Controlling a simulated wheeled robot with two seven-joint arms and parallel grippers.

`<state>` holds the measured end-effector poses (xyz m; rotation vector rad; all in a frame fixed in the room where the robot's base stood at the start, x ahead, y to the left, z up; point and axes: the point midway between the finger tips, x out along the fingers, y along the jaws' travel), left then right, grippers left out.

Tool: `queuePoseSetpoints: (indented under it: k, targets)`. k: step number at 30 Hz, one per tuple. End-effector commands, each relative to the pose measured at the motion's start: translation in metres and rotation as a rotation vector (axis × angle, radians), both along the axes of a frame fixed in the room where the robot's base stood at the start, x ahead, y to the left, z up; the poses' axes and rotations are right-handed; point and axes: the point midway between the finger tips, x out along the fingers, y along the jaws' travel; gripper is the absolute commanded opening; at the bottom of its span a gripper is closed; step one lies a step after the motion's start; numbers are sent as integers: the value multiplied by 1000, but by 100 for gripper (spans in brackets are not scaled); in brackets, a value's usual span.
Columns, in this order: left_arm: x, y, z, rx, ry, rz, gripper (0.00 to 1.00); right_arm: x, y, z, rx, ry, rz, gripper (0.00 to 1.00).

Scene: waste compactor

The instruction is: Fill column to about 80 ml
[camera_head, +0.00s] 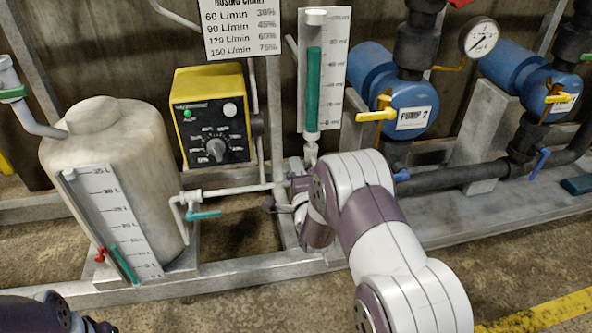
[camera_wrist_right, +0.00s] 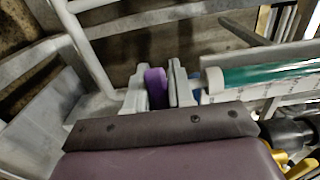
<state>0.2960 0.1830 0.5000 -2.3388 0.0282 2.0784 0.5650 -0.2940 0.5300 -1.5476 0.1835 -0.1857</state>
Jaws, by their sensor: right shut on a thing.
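The column (camera_head: 313,90) is a clear upright tube in front of a white scale board marked in ml. Its green liquid reaches high up, near the upper marks; the top mark is too small to read surely. The column's lower end and green liquid also show at the right of the right wrist view (camera_wrist_right: 265,74). My right gripper (camera_head: 292,184), just below the column and partly hidden by my arm, is shut on a purple handle (camera_wrist_right: 156,88), seen between its fingers in the right wrist view. My left gripper (camera_head: 100,326) is only partly in view at the bottom left.
A dosing box (camera_head: 211,115) with a dial and a lit green lamp stands left of the column. A pale tank (camera_head: 110,150) with a litre gauge and a teal valve handle (camera_head: 205,215) are further left. Blue pumps (camera_head: 400,105) and pipes stand right.

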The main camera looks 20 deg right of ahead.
Motion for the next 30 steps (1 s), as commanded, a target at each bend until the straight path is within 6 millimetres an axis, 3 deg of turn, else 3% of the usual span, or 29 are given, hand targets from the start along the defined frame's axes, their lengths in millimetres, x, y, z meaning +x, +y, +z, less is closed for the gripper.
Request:
queuePoseSetpoints:
  k: [1,2,3,14,24,30]
  targets:
    - [0,0,0,0,0,0,44,0,0,0,2,0,-1,0]
    - [0,0,0,0,0,0,44,0,0,0,2,0,-1,32]
    - [0,0,0,0,0,0,44,0,0,0,2,0,-1,44]
    - [0,0,6,0,0,0,44,-7,2,2,0,2,0,44]
    - [0,0,44,0,0,0,44,-90,22,4,1,5,0,44]
    - [0,0,52,0,0,0,44,-119,29,2,0,2,-1,44]
